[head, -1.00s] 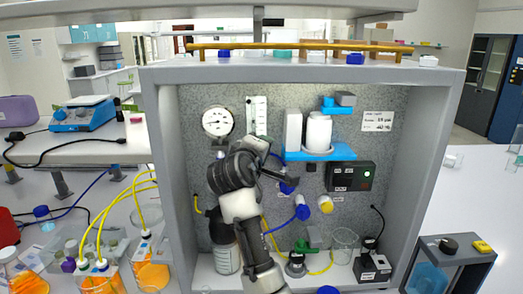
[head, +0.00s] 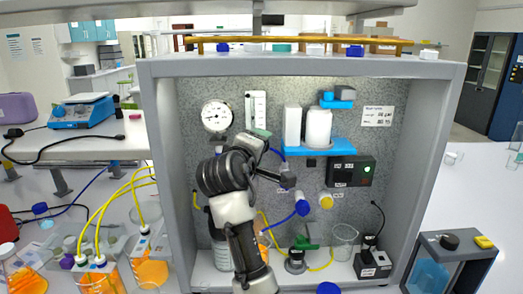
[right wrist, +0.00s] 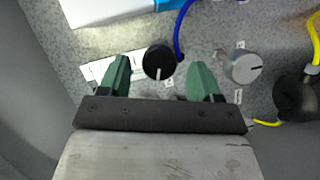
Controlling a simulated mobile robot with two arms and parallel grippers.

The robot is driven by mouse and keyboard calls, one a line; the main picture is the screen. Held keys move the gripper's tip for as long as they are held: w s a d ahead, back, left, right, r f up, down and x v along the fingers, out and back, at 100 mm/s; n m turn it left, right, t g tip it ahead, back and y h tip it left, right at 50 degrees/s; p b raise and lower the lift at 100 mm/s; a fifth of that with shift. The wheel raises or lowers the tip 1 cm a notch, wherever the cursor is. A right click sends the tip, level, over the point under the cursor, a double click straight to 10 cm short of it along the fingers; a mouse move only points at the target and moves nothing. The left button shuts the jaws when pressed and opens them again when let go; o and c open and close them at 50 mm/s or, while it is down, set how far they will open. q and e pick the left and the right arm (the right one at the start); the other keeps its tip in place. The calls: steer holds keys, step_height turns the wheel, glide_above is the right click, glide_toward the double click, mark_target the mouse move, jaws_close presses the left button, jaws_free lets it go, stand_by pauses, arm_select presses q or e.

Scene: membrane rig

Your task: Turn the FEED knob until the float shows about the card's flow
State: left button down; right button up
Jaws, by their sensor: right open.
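My right gripper (right wrist: 159,66) is open in the right wrist view, with one green finger on each side of a black knob (right wrist: 158,62). The knob has a white pointer mark; contact with the fingers cannot be told. Its label is too small to read, so I cannot confirm it is FEED. In the head view my right gripper (head: 275,158) is in front of the panel and hides the knob. The flow tube (head: 256,109) stands above it; its float is too small to read. The white card (head: 378,116) is at the upper right, its text unreadable. My left gripper is out of view.
A silver knob (right wrist: 243,67) sits right of the black one. A blue hose (right wrist: 181,30) runs close by. A round gauge (head: 216,116), a blue shelf (head: 320,148) and a black control box (head: 351,171) surround the arm. Grey cabinet walls (head: 413,165) bound the sides.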

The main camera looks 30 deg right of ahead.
steer(key=f+b+v, duration=0.1)
steer(key=b+v, duration=0.1)
steer(key=v, duration=0.5)
steer(key=shift+s+a+r, duration=0.25)
steer(key=shift+r, duration=0.3)
stand_by(1.5)
